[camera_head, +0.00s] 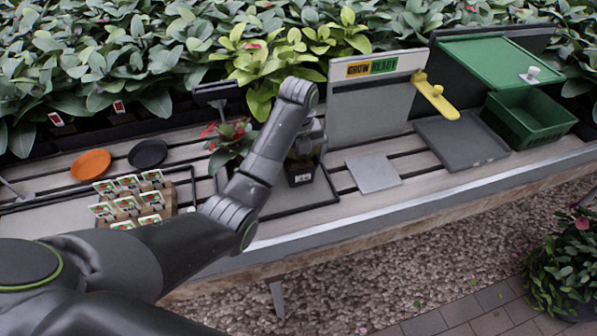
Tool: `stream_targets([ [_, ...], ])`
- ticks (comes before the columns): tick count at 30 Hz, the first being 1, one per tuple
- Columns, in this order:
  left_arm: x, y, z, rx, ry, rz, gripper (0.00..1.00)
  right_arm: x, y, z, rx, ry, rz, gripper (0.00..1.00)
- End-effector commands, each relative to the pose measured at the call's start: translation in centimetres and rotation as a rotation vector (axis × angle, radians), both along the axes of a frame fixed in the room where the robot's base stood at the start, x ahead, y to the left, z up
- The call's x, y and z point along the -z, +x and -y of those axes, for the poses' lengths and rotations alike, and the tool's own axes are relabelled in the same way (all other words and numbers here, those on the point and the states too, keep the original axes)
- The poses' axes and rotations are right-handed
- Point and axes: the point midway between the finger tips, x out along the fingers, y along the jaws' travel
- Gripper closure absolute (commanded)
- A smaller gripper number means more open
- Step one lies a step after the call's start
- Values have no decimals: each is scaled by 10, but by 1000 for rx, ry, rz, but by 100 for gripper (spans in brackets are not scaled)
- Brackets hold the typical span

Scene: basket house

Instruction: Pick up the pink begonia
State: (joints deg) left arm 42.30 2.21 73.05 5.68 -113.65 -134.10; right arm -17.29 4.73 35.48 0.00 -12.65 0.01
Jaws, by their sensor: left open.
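My left gripper (306,150) is at the end of my left arm, over the slatted bench, and is open. Right below it stands a small black pot (300,173) with a white label; my arm and gripper hide most of any plant in it. Just left of my forearm is a plant with red-pink flowers and green leaves (229,143); my arm covers part of it. I cannot tell which of the two is the pink begonia. Both are at a dark-rimmed tray (318,196). My right gripper is not in view.
A grey board with a "GROW READY" sign (372,68), a yellow handle (436,95), a grey tray (462,140) and a green crate (528,118) stand to the right. A grey square plate (373,172) lies nearby. Seed packets (127,199) and orange (91,164) and black discs (148,153) are left.

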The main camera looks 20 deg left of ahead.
Motion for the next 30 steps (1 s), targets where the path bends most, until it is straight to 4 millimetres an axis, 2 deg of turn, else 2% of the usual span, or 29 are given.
stream_targets([
  [3, 12, -1, 0, 0, 1, -4, 0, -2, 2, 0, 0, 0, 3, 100],
  [9, 13, -1, 0, 0, 0, -4, 0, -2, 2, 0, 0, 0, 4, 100],
  [22, 13, -1, 0, 0, 0, -4, 54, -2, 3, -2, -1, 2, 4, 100],
  [30, 11, -1, 0, 1, 0, -2, 54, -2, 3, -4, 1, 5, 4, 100],
])
